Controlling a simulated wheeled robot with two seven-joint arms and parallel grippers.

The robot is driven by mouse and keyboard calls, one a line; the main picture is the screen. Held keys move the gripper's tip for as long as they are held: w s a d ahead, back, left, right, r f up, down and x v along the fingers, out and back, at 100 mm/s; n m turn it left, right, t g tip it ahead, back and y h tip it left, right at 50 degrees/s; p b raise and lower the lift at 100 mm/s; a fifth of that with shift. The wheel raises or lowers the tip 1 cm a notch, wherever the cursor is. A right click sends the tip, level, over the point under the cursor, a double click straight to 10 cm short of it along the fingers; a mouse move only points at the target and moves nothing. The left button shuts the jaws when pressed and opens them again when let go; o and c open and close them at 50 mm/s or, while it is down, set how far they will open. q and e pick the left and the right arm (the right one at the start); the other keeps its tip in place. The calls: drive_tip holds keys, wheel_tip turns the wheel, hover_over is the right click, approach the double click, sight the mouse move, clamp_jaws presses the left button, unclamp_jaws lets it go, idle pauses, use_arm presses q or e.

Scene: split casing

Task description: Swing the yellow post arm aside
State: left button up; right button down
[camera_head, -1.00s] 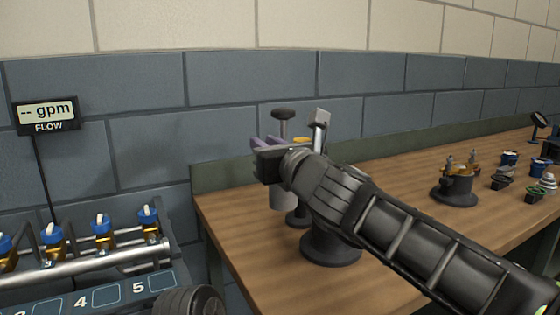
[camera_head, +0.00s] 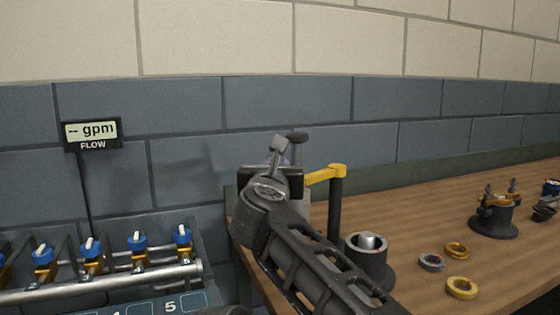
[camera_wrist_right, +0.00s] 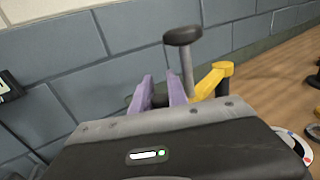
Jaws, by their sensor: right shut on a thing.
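The yellow post arm (camera_head: 324,174) runs left from the top of a dark post (camera_head: 336,207) on the bench. In the right wrist view the yellow post arm (camera_wrist_right: 213,80) lies just right of the fingers. A dark knob (camera_wrist_right: 183,36) on a grey stem rises at its far end; the knob also shows in the head view (camera_head: 298,137). My right gripper (camera_head: 277,160) is at that end, its purple fingers (camera_wrist_right: 161,92) closed around it. The exact contact is hidden by the hand. A grey cylinder (camera_head: 305,213) shows below the arm. My left gripper is not in view.
An open dark cup (camera_head: 366,255) stands right of the post. Several rings (camera_head: 457,250) lie beside it. A dark fixture with brass parts (camera_head: 493,217) stands farther right. Blue-capped valves (camera_head: 138,243) line a pipe at left. A wall stands close behind the bench.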

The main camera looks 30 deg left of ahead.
drive_tip(key=shift+r, duration=0.2)
drive_tip(key=c, duration=1.7)
unclamp_jaws()
drive_tip(key=shift+o, duration=0.6)
drive_tip(key=shift+w+a+f, duration=0.1)
drive_tip(key=shift+a+f, duration=0.05)
drive_tip(key=shift+a, duration=0.05)
drive_tip(key=b+v, duration=0.3)
drive_tip(key=v, duration=0.5)
drive_tip(key=shift+w, duration=0.1)
